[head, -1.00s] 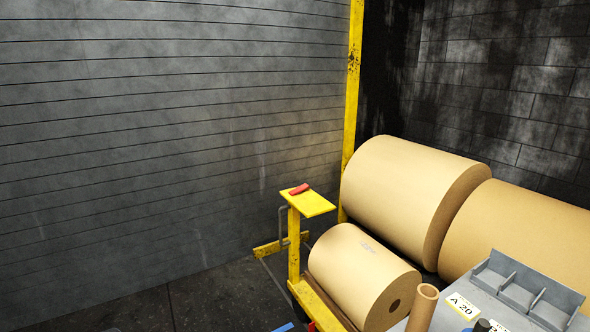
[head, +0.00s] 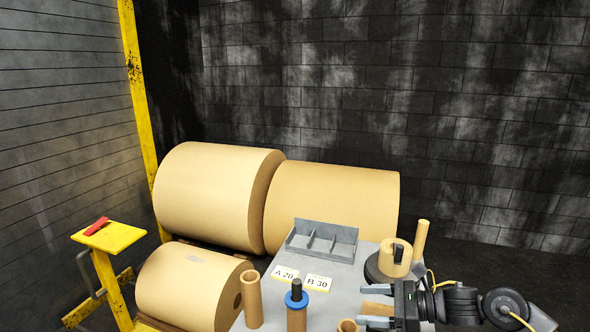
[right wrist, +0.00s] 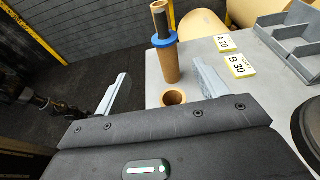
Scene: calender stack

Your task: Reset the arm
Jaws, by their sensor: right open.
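My right gripper (head: 378,316) is at the lower right of the head view, over the front of the grey table (head: 340,278). In the right wrist view its two fingers (right wrist: 160,95) are spread wide with nothing held between them. A cardboard tube with a blue ring and dark core (head: 296,300) stands upright on the table, and it also shows beyond the fingers in the right wrist view (right wrist: 171,68). The open end of another tube (head: 347,325) lies close by the right gripper. My left gripper is not in view.
A cardboard tube (head: 253,300) stands at the table's left. Labels A 20 (head: 285,274) and B 30 (head: 318,283) lie before a grey divided tray (head: 322,241). A roll on a dark round base (head: 394,260) stands right. Large brown rolls (head: 330,205) lie behind; a yellow post (head: 135,90) stands left.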

